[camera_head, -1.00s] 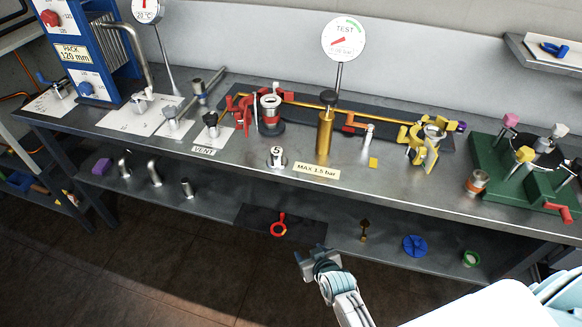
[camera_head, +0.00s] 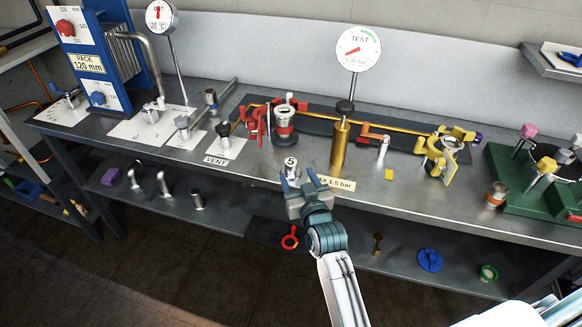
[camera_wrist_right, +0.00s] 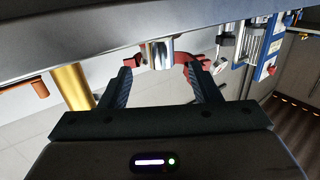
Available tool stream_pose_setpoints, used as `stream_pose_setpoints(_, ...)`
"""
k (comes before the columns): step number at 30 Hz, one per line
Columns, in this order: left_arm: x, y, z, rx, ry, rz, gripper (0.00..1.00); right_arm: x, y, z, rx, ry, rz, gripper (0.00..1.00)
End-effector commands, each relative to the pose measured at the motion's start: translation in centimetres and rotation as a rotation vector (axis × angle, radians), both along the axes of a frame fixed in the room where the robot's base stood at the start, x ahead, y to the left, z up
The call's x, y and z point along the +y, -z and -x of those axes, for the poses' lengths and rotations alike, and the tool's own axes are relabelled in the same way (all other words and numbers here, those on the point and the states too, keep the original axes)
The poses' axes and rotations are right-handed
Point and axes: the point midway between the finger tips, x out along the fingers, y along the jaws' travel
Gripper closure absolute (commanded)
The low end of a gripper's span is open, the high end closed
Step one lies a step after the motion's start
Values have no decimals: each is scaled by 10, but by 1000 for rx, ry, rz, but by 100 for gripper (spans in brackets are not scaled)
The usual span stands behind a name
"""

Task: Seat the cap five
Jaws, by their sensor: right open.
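Cap five (camera_head: 291,165), a small metal cap marked 5, stands on the front part of the bench top, left of the brass cylinder. My right gripper (camera_head: 297,177) is open and empty at the bench's front edge, with its fingertips close to the cap. In the right wrist view the open jaws (camera_wrist_right: 160,80) point toward a shiny metal cylinder (camera_wrist_right: 157,53) that shows between and beyond the fingertips; I cannot tell whether it is cap five. The cap's lower part is partly hidden by the gripper in the head view. My left gripper is not in view.
The brass cylinder (camera_head: 340,146) stands right of the cap, behind the MAX 1.5 bar label (camera_head: 338,184). A red clamp with a metal fitting (camera_head: 284,124) stands behind. A yellow clamp (camera_head: 436,160) is farther right. The lower shelf (camera_head: 215,212) holds several loose parts.

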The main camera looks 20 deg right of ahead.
Motion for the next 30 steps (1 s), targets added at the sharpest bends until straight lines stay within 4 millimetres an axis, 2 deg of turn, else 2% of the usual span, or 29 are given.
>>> stream_pose_setpoints(5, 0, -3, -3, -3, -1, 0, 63, 0, 0, -14, 1, 0, 1, 43)
stream_pose_setpoints(15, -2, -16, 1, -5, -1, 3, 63, 1, 2, -58, 1, -1, 1, 43)
stream_pose_setpoints(24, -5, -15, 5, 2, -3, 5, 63, 1, 4, -62, 1, 0, -1, 43)
stream_pose_setpoints(30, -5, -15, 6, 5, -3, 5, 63, 1, 4, -62, 1, 0, -1, 83)
